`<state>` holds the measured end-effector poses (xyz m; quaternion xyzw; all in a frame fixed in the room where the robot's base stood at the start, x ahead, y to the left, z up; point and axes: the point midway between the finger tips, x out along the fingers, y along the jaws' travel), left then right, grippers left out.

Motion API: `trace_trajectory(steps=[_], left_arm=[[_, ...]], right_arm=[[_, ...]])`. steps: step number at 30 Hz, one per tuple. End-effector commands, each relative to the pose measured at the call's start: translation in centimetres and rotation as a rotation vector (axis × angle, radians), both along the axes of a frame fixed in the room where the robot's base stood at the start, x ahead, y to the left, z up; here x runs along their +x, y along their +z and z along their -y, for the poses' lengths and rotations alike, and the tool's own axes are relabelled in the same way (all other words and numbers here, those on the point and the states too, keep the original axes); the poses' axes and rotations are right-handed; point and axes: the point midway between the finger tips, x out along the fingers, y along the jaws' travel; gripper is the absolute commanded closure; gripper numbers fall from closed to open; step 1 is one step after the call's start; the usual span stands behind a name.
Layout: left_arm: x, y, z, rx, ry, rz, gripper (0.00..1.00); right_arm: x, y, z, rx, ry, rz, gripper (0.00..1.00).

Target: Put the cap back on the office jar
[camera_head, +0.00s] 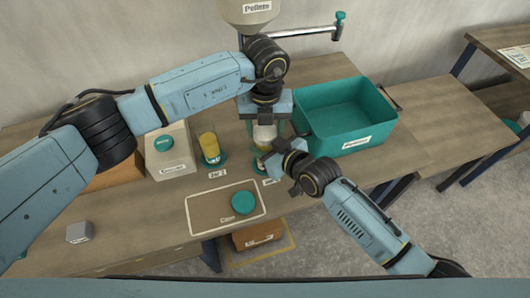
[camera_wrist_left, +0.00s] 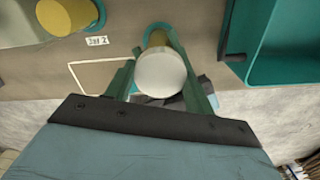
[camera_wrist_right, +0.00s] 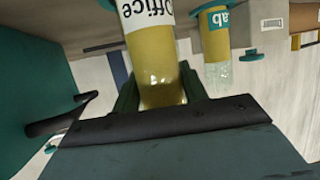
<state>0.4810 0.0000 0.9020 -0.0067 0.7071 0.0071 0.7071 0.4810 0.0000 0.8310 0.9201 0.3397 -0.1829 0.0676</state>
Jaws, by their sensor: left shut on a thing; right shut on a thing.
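The office jar (camera_wrist_right: 148,55) holds yellow pellets, and its label reads upside down in the right wrist view. It stands in the head view (camera_head: 262,147) over a teal disc (camera_head: 258,165). My right gripper (camera_head: 281,159) is shut on it from the side. My left gripper (camera_head: 265,136) is above the jar, shut on a white round thing (camera_wrist_left: 160,72). I cannot tell what the white thing is or whether it touches the jar. One teal cap (camera_head: 243,203) lies on the outlined mat (camera_head: 205,212). Another teal cap (camera_head: 163,143) lies on a pale box.
A second jar of yellow pellets (camera_head: 210,147), labelled Lab (camera_wrist_right: 220,18), stands left of the office jar. A teal bin (camera_head: 345,110) is close on the right. The pellet hopper (camera_head: 250,12) hangs behind. A grey block (camera_head: 79,232) lies far left.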

Motion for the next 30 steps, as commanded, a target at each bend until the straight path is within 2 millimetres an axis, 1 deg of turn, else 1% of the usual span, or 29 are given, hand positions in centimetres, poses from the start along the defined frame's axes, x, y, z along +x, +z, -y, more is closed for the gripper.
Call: trace_trajectory(steps=[7,8,12,20,23,26,30], left_arm=[[0.0,0.0,0.0,0.001,-0.001,-0.001,0.74],[0.0,0.0,0.0,0.001,-0.001,-0.001,0.43],[0.0,0.0,0.0,0.0,0.0,-0.001,0.25],[0.0,0.0,0.0,0.0,0.001,0.0,0.25],[0.0,0.5,0.0,-0.001,0.0,0.001,0.25],[0.1,1.5,0.0,-0.002,0.001,0.002,0.25],[0.1,3.5,0.0,-0.002,0.0,0.003,0.25]], right_arm=[[0.0,0.0,0.1,-0.001,-0.001,-0.001,1.0],[0.0,0.0,0.1,-0.001,-0.001,-0.001,1.0],[0.0,0.0,0.1,-0.001,-0.001,-0.001,1.0],[0.0,0.0,0.1,-0.001,-0.001,-0.001,1.0],[0.0,0.0,0.1,-0.002,-0.001,0.0,1.0],[0.0,0.0,0.1,-0.002,-0.001,0.0,1.0],[0.0,0.0,0.1,-0.002,-0.001,0.0,1.0]])
